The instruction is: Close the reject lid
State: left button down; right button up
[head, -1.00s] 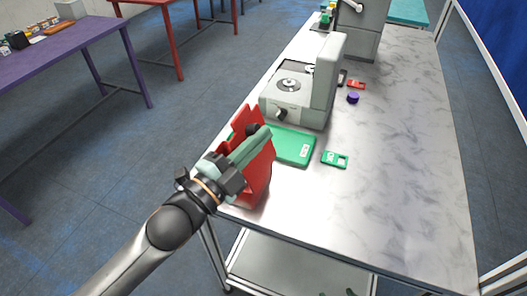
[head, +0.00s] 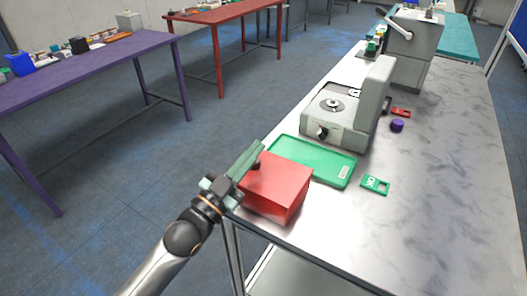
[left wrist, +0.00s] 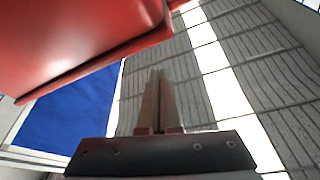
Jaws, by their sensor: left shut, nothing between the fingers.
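The red reject box (head: 275,187) stands at the near left corner of the marble-topped table. Its top lies over the box and looks shut or nearly so; a small gap cannot be ruled out. My left gripper (head: 257,150) is shut and empty, at the left back edge of the box's top. In the head view I cannot tell whether it touches the lid. In the left wrist view a red panel (left wrist: 70,40) fills the upper left, beside the closed fingers (left wrist: 158,80). My right gripper is not in view.
A green tray (head: 315,160) lies right behind the box, with a small green card (head: 375,184) to its right. A grey machine (head: 345,110) stands beyond the tray. A purple cap (head: 397,125) and a red card (head: 400,112) lie farther back. The table's right side is clear.

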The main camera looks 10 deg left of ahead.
pick_arm(q)
jog(key=shift+w+a+f+n+y, duration=0.1)
jog(key=shift+a+f+n+y, duration=0.15)
jog(key=shift+f+n, duration=0.3)
jog(key=shift+w+a+f+n+y, duration=0.1)
jog(key=shift+a+f+n+y, duration=0.25)
jog(key=shift+n, duration=0.3)
jog(key=shift+w+a+f+n+t+y+b, duration=0.15)
jog(key=shift+f+n+t+y, duration=0.1)
jog(key=shift+f+n, duration=0.3)
jog(key=shift+s+a+f+n+t+y+b, duration=0.15)
jog(key=shift+f+n+y, duration=0.15)
jog(key=shift+n, duration=0.35)
jog(key=shift+w+a+f+n+t+y+b, duration=0.15)
jog(key=shift+f+n+t+y, duration=0.1)
jog(key=shift+f+n, duration=0.3)
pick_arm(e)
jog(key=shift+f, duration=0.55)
pick_arm(q)
jog(key=shift+d, duration=0.1)
jog(key=shift+r, duration=0.1)
notch_tip(320, 180, up, 5)
jog(key=p, duration=0.4)
jog(key=b+v, duration=0.2)
jog(key=v, duration=0.8)
jog(key=shift+f, duration=0.45)
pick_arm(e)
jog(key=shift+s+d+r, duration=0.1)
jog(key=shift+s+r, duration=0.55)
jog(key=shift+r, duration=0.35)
